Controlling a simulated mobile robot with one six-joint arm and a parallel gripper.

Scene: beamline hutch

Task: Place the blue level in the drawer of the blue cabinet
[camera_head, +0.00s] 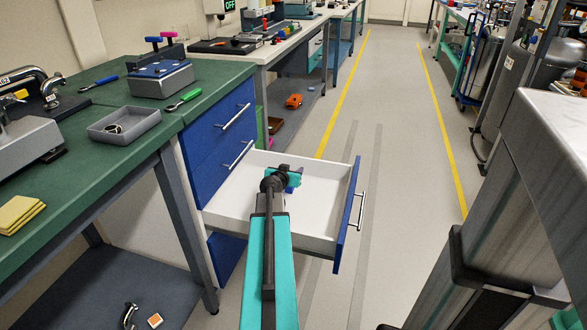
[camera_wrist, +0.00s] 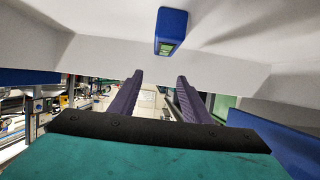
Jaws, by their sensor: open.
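The blue level (camera_wrist: 171,30), a small blue block with a green window, rests on the white inside of the open drawer (camera_wrist: 90,22) in the wrist view. My gripper (camera_wrist: 159,80) is open, its two dark purple fingers apart and empty, with a visible gap between the fingertips and the level. In the head view my gripper (camera_head: 290,178) is over the pulled-out drawer (camera_head: 325,192) of the blue cabinet (camera_head: 217,150). There I cannot tell the level apart from the gripper, which may hide it.
The drawer's blue front (camera_head: 347,215) sticks out into the aisle. The floor beyond (camera_head: 400,180) is clear. Grey equipment stands at right.

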